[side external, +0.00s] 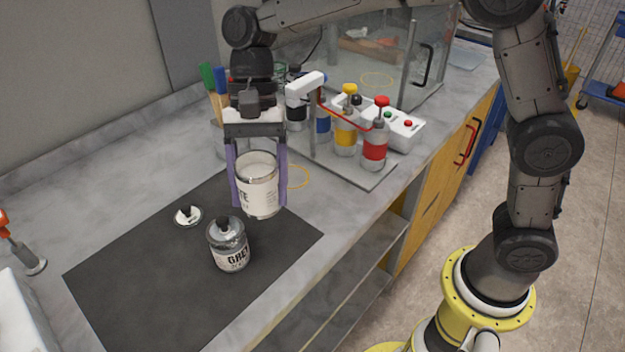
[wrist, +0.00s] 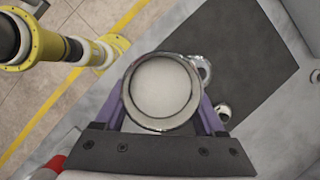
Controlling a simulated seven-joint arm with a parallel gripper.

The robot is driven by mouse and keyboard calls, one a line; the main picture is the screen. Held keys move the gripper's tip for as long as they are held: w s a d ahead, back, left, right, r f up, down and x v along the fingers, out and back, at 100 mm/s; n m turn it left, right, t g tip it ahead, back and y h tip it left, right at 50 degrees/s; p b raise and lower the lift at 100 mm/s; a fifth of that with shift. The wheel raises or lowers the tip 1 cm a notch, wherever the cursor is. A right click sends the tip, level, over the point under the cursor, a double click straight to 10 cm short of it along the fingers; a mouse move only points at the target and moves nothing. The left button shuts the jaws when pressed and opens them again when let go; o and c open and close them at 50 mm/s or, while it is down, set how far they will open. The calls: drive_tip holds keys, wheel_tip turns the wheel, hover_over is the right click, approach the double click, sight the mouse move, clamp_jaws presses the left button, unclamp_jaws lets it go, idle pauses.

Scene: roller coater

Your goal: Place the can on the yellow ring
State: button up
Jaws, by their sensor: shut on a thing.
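My gripper (side external: 259,200) is shut on an open white can (side external: 258,185), with a purple finger on each side. The can is upright and seems to be held above the dark mat's far right part. In the wrist view the can (wrist: 162,92) is seen from above, filled with white paint. A thin yellow ring (side external: 298,177) lies on the counter just right of the can, partly hidden by the finger and can. Another yellow ring (side external: 377,80) shows behind the glass of the cabinet. The ring on the counter is not visible in the wrist view.
A grey-labelled can (side external: 228,256) with a black-knobbed lid stands on the dark mat (side external: 150,270). A loose lid (side external: 187,215) lies left of it. A rack with a yellow bottle (side external: 346,138) and red bottle (side external: 375,150) stands behind the ring. Brushes (side external: 207,78) stand behind the gripper.

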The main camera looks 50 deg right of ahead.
sight(239, 162)
drive_tip(key=w+a+n+h, duration=0.1)
drive_tip(key=n, duration=0.2)
drive_tip(key=w+n+g+h, duration=0.1)
drive_tip(key=n, duration=0.2)
drive_tip(key=w+a+r+n+h, duration=0.1)
drive_tip(key=n, duration=0.2)
drive_tip(key=shift+w+a+r, duration=0.1)
drive_tip(key=shift+w+a, duration=0.2)
drive_tip(key=shift+a, duration=0.05)
drive_tip(key=r+n+h, duration=0.1)
drive_tip(key=n, duration=0.1)
drive_tip(key=d+r+n, duration=0.1)
drive_tip(key=n, duration=0.1)
drive_tip(key=r+n+h, duration=0.1)
drive_tip(key=r+n, duration=0.1)
drive_tip(key=shift+w+d+n+h, duration=0.1)
drive_tip(key=shift+d+n+h, duration=0.2)
drive_tip(key=shift+n, duration=0.1)
drive_tip(key=shift+s+d+r+n+h, duration=0.2)
drive_tip(key=shift+s+d+n+h, duration=0.15)
drive_tip(key=shift+n, duration=0.55)
drive_tip(key=shift+w+t, duration=0.1)
drive_tip(key=shift+t, duration=0.2)
